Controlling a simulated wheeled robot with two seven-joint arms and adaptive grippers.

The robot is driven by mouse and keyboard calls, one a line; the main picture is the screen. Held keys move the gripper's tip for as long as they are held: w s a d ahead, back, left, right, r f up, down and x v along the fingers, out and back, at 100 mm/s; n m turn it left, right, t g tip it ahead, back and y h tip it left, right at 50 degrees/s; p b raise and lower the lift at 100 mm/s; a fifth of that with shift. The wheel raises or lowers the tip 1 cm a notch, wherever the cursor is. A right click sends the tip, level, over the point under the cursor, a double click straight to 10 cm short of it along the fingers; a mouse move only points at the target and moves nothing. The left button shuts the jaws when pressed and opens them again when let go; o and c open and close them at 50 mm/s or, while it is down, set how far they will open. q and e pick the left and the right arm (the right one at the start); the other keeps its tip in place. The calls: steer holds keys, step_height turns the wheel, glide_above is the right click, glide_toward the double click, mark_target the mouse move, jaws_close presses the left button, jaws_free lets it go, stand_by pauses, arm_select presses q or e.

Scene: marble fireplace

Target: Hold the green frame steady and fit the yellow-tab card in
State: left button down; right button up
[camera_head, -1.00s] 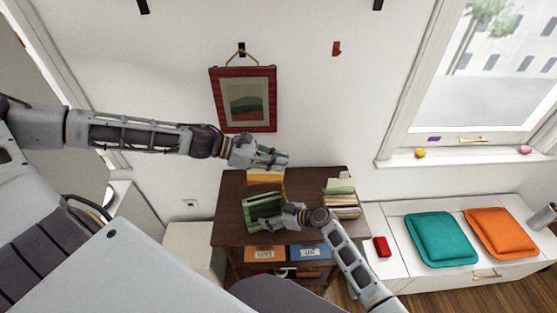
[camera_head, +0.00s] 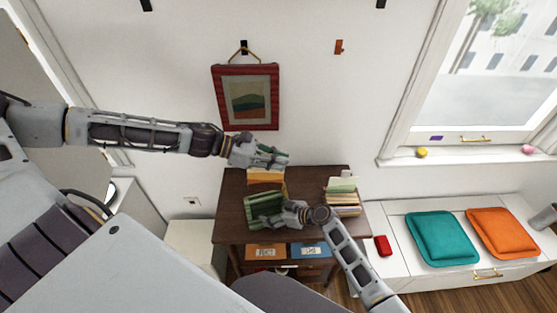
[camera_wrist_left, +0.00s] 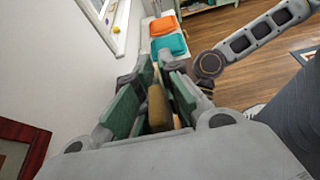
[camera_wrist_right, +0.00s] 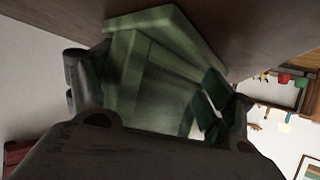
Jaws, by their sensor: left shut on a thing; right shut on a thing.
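The green frame (camera_head: 260,205) is on the left part of the dark desk top, leaning or tilted. My right gripper (camera_head: 272,217) is shut on its right side; the right wrist view shows the frame (camera_wrist_right: 160,80) between the fingers (camera_wrist_right: 155,110). My left gripper (camera_head: 276,158) is above and behind the frame, shut on the card (camera_head: 265,178), which shows orange-yellow below the fingers. In the left wrist view, the card (camera_wrist_left: 157,108) is a tan-yellow edge between the green-padded fingers (camera_wrist_left: 160,85). The card's lower edge and its fit to the frame cannot be made out.
The desk (camera_head: 230,222) carries a stack of books (camera_head: 343,205) at its right. Below are an orange (camera_head: 264,253) and a blue drawer front (camera_head: 310,250). A red picture (camera_head: 247,97) hangs behind my left gripper. A red box (camera_head: 382,246) lies on the white bench.

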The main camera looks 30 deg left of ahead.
arm_select(q)
steer(key=shift+f, duration=1.5)
stand_by(0.3)
step_height(320, 180, up, 12)
steer(key=m+g+h, duration=0.1)
glide_above(266, 173)
steer(key=w+d, duration=0.1)
steer(key=d, duration=0.1)
steer(key=shift+w+d, duration=0.1)
steer(key=shift+d, duration=0.1)
steer(key=shift+f, duration=0.1)
step_height(266, 173, down, 6)
stand_by(0.7)
steer(key=shift+f, duration=0.15)
steer(key=shift+f, duration=2.4)
